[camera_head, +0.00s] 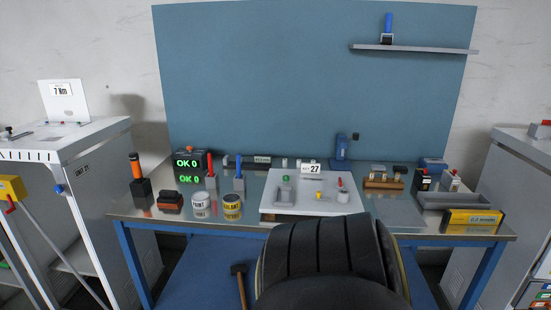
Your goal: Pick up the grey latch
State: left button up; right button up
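A white panel (268,208) lies on the workbench, with a tag reading 27 at its back edge. On it are small grey parts: a grey block (284,195) at the left and a short grey cylinder (343,197) with a red top at the right. A green knob (286,179) and a small yellow part (319,195) are also on it. I cannot tell which grey part, if any, is the latch. Neither of my grippers shows in this view.
The workbench (390,222) holds cans (232,206), a green-lit display (188,163), a grey tray (450,201) and a yellow box (473,222). A large black ribbed shape (320,260) blocks the bench's front middle. White cabinets (95,160) flank it.

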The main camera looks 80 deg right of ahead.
aim_at(451, 183)
jog(key=z, duration=2.35)
jog(key=i, duration=0.25)
jog(key=z, duration=1.5)
